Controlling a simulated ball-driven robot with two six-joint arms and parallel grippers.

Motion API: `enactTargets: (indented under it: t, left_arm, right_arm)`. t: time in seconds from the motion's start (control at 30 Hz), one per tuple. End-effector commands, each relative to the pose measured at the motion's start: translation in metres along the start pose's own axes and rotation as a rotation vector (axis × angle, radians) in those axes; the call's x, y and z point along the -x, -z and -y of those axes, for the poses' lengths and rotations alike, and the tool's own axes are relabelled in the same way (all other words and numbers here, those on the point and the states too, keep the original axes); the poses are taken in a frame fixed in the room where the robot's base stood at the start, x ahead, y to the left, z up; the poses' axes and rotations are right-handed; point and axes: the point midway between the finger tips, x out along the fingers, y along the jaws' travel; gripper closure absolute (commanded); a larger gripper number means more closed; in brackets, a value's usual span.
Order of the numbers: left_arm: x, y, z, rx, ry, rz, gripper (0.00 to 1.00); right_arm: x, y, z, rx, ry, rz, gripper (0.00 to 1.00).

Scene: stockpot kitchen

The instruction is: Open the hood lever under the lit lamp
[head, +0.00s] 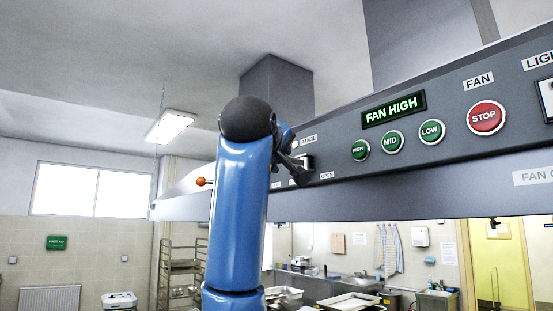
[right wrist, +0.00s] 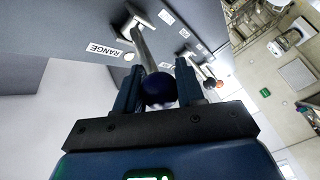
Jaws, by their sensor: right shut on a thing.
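The grey hood (head: 440,150) carries a lever labelled RANGE, largely hidden behind my arm in the head view. The right wrist view shows its metal rod (right wrist: 147,48) and dark blue ball knob (right wrist: 158,89). My right gripper (right wrist: 159,92) is shut on this knob, one finger on each side. In the head view my right gripper (head: 296,168) is mostly hidden by my blue arm, near an OPEN label. My left gripper is not in view.
Other levers run along the hood, one with an orange knob (head: 202,181). Right of my arm are a FAN HIGH display (head: 394,108), green fan buttons (head: 391,142) and a red STOP button (head: 486,117). Kitchen counters and a rack (head: 181,270) stand behind, below.

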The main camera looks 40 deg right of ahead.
Motion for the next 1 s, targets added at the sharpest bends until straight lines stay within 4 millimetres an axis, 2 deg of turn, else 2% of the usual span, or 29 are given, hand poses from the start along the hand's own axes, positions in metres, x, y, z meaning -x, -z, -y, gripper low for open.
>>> enactTargets:
  t: [0.67, 0.7, 0.83, 1.0]
  left_arm:
    - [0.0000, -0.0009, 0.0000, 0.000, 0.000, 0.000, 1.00]
    - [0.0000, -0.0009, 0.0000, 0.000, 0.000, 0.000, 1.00]
    - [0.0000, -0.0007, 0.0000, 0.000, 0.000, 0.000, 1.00]
    - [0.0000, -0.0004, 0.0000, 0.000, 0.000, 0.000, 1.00]
  right_arm:
    - [-0.0007, -0.0023, 0.0033, 0.000, 0.007, 0.010, 1.00]
    - [-0.0007, -0.0023, 0.0033, 0.000, 0.007, 0.010, 0.58]
    - [-0.0006, -0.0018, 0.0025, 0.000, 0.006, 0.008, 0.38]
    - [-0.0004, -0.0011, 0.0018, 0.000, 0.005, 0.005, 0.38]
